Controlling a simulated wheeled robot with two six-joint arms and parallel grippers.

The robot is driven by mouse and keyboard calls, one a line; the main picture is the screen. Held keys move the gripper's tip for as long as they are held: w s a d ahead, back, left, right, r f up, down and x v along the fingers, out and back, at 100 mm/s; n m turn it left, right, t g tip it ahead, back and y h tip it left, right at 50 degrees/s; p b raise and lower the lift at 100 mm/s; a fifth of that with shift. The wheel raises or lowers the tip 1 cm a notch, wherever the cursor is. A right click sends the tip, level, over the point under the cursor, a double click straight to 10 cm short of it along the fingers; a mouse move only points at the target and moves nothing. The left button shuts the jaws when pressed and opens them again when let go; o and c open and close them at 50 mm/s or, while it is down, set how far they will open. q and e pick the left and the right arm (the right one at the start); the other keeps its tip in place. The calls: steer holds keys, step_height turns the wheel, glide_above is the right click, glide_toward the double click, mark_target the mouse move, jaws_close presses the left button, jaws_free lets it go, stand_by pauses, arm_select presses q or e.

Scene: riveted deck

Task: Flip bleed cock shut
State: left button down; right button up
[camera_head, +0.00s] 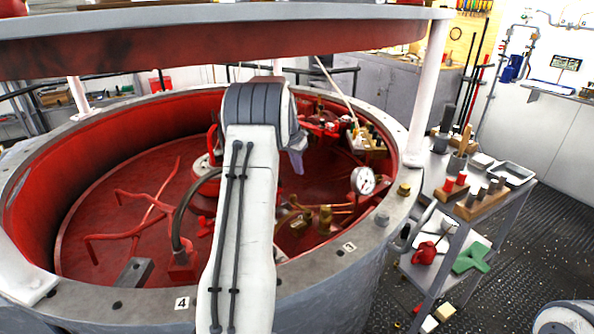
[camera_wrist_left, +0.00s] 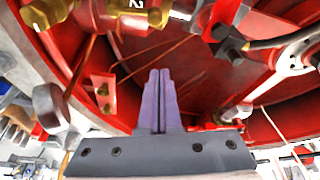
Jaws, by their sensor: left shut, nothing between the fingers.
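I cannot single out the bleed cock with certainty. Brass fittings (camera_head: 325,216) with thin copper pipes sit inside the red-lined round vessel, right of my left arm, partly hidden by it. In the left wrist view, a brass fitting (camera_wrist_left: 45,13) shows at top left and a smaller one lies on a red bracket (camera_wrist_left: 102,88). My left gripper (camera_head: 298,160) is mostly hidden behind its own arm in the head view, over the vessel's interior. In the wrist view its purple fingers (camera_wrist_left: 159,78) are together, with nothing between them. My right gripper is out of view.
The vessel's grey rim (camera_head: 95,298) circles the work area, with a raised lid (camera_head: 220,35) above and white posts (camera_head: 427,90). A gauge (camera_head: 363,180) stands at the right rim. A grey cart (camera_head: 432,180) with blocks stands further right.

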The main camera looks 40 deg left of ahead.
arm_select(q)
step_height(320, 180, down, 7)
steer(key=s, duration=0.1)
steer(key=shift+s, duration=0.25)
steer(key=shift+d+f, duration=0.1)
stand_by(0.3)
steer(key=shift+s, duration=0.1)
